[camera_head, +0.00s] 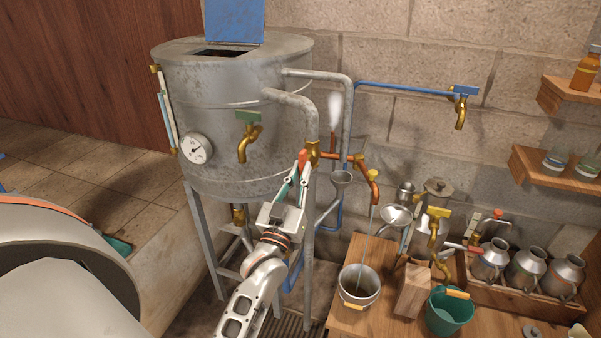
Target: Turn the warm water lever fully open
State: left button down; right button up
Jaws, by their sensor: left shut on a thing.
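An orange-red lever (303,157) sits on a brass valve (313,153) at the lower right of the grey metal still (235,110). I take it for the warm water lever; no label is readable. My left gripper (301,167) reaches up from below and is shut on this lever. Its fingers hide part of the lever, so its exact angle is hard to tell. An orange pipe runs right from the valve to a down-bent spout with a yellow top (373,175). A thin pale stream or rod runs from the spout down to a metal bucket (358,287). My right gripper is out of view.
A brass tap with a green handle (248,117) is on the still's front. A blue-handled tap (463,92) is on the wall. A wooden bench (375,322) at the right holds a teal bucket (450,312), a wooden block (412,290) and several metal cans. White steam rises behind the pipes.

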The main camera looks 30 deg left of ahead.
pick_arm(q)
jog(key=c, duration=2.1)
grip_release()
jog(key=shift+c, duration=0.2)
jog(key=v, duration=0.7)
jog(key=shift+s, duration=0.25)
jog(key=shift+f, duration=0.15)
